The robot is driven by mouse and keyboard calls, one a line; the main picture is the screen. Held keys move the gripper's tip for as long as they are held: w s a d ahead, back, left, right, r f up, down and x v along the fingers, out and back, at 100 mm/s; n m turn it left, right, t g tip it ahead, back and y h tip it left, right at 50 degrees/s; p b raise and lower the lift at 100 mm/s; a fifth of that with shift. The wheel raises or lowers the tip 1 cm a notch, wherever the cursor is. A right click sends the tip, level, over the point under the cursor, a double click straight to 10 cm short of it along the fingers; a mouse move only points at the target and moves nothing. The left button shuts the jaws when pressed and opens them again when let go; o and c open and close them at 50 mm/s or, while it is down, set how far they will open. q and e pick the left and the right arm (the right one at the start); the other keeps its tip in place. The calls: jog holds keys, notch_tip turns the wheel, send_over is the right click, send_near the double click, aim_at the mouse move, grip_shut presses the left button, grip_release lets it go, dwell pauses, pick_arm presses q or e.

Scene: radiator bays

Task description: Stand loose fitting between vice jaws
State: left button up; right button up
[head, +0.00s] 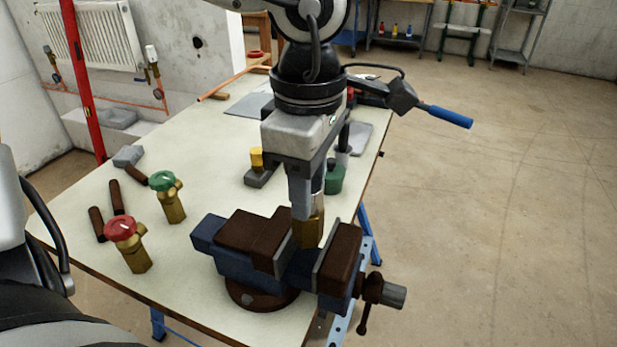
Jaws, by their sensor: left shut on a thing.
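My left gripper (307,207) comes down from above and is shut on a brass fitting (309,232). The fitting looks upright, with its lower end in the gap between the jaws of the blue and brown vice (262,287). The left jaw (282,250) and the right jaw (328,252) stand apart on either side of it. I cannot tell whether the fitting touches a jaw or rests on anything below. The gripper hides the fitting's upper part. My right gripper is not in view.
The vice stands at the near right of the pale workbench (215,140). A red-knobbed valve (126,245) and a green-knobbed valve (168,197) stand left of it. Brown-handled tools lie farther left. A yellow-topped item (258,165) and a green item (334,178) stand behind the vice.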

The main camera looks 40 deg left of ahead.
pick_arm(q)
jog(key=shift+w+f+b, duration=0.1)
jog(key=shift+f+b, duration=2)
jog(key=shift+f, duration=0.1)
jog(key=o, duration=1.1)
jog(key=shift+o, duration=0.2)
notch_tip(320, 180, up, 16)
jog(key=p, duration=0.1)
